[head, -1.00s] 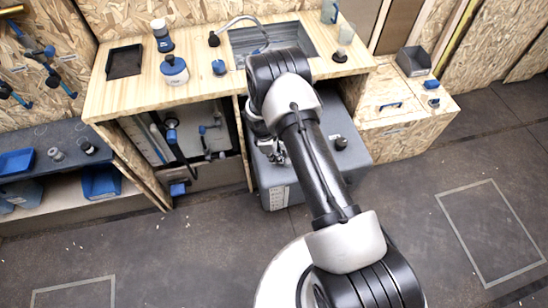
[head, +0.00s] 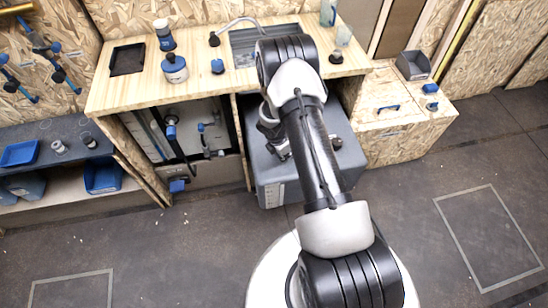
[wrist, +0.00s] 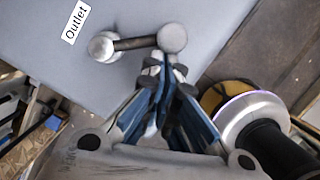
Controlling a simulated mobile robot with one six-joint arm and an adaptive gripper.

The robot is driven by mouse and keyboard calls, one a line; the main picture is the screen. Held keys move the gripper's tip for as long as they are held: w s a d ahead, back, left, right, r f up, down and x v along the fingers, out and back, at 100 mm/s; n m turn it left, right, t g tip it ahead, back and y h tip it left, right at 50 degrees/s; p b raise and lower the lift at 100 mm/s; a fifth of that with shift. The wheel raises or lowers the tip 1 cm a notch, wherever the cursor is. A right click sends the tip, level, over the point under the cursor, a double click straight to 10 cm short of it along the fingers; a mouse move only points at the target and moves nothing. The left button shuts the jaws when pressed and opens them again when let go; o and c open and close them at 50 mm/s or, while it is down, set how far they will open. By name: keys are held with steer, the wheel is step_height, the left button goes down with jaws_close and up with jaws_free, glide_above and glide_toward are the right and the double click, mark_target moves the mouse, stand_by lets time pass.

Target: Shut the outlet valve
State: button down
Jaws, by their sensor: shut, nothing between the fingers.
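The outlet valve shows in the wrist view as a short dark lever (wrist: 136,43) between a round silver hub (wrist: 103,46) and a grey round knob (wrist: 172,38). A white "Outlet" label (wrist: 75,21) is beside the hub on the grey tank (wrist: 210,45). My gripper (wrist: 165,66) is shut and empty, its fingertips just below the knob in the picture. I cannot tell whether they touch it. In the head view my gripper (head: 279,148) is over the grey tank (head: 274,190), partly hidden by my arm. The valve cannot be made out there.
A wooden counter (head: 120,97) with a sink (head: 243,45) and bottles stands behind the tank. An open cabinet with pipes (head: 205,130) is left of the tank, and a low wooden cabinet (head: 390,140) is right.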

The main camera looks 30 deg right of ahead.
steer(key=d+n, duration=0.2)
steer(key=n, duration=0.1)
steer(key=shift+t, duration=0.3)
steer(key=n, duration=0.1)
steer(key=d+n, duration=0.1)
steer(key=shift+w+d+n+t, duration=0.1)
steer(key=shift+d+n+t, duration=0.1)
steer(key=shift+n+t, duration=0.1)
steer(key=shift+w+d+n+y+p, duration=0.35)
steer(key=shift+d+n+p, duration=0.2)
steer(key=shift+n, duration=0.35)
steer(key=shift+w+d, duration=0.15)
steer(key=shift+d, duration=0.15)
